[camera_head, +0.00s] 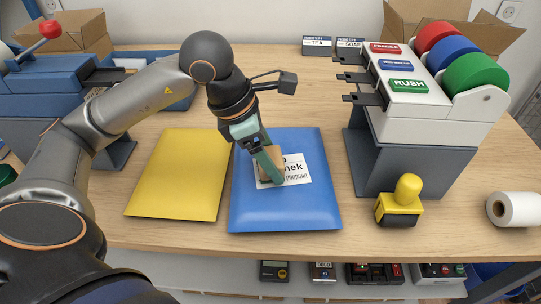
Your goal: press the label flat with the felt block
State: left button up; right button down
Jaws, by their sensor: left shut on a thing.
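The white label (294,172) with black print lies on the blue parcel envelope (285,213) in the middle of the counter. My left gripper (269,168) reaches down over the label's left part and is shut on the tan felt block (265,160). The block is at the label's left side, partly hidden by the gripper's fingers. I cannot tell whether it touches the label. The left part of the label is covered by the block and gripper. My right gripper is not in view.
A yellow envelope (180,173) lies left of the blue one. Blue equipment (45,103) is at the left.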

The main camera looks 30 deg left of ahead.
pick_arm(q)
notch_tip(320, 180, up, 6)
jog(key=p, duration=0.4)
jog(key=shift+p, duration=0.3)
